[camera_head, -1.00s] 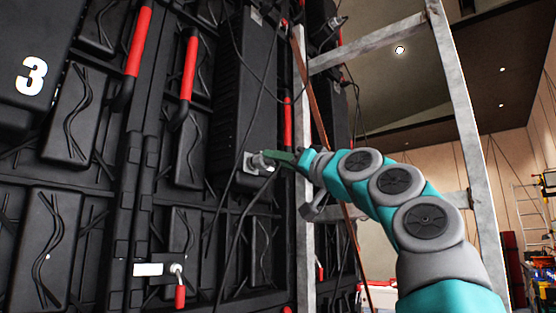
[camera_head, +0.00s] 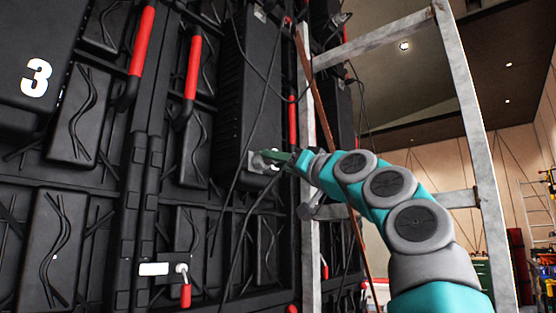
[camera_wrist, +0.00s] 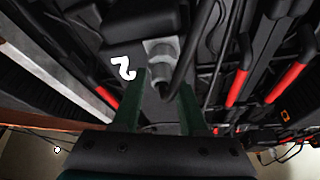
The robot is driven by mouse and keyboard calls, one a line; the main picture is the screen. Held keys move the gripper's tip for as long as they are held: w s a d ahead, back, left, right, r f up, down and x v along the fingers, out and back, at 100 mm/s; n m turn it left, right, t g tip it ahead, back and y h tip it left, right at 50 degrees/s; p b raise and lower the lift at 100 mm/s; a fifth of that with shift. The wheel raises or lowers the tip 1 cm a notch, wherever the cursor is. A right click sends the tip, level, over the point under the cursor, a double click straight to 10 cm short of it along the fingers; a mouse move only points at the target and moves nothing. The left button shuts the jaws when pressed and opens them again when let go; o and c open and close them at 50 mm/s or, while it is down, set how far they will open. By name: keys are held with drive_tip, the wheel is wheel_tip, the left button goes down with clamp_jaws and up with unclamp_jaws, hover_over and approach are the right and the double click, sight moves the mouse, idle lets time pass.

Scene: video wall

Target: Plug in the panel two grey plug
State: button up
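The grey plug (camera_head: 266,162) is at the grey socket plate on the lower end of a tall black box (camera_head: 250,100) on the wall. In the wrist view, the grey plug (camera_wrist: 162,58) lines up with the socket, near a white number 2 (camera_wrist: 123,68). How deep it sits cannot be told. My gripper (camera_head: 282,158) is right beside the plug. In the wrist view, my gripper's green fingers (camera_wrist: 162,92) are apart, one on each side of the plug's rear end, with gaps showing. The fingers partly hide the plug in the head view.
Black cables (camera_head: 263,95) hang across the panels close to the plug. A grey metal ladder-like frame (camera_head: 475,140) stands right behind my arm. Red handles (camera_head: 191,68) and a red-gripped latch (camera_head: 184,290) stick out from the wall. The panel at left is marked 3 (camera_head: 36,78).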

drive_tip(key=shift+o, duration=0.7)
drive_tip(key=shift+s+a, duration=0.1)
drive_tip(key=shift+a, duration=0.1)
drive_tip(key=shift+s+d+f, duration=0.1)
drive_tip(key=shift+d, duration=0.05)
drive_tip(key=b+v, duration=0.4)
drive_tip(key=v, duration=0.3)
drive_tip(key=shift+s, duration=0.2)
drive_tip(key=shift+d+f, duration=0.15)
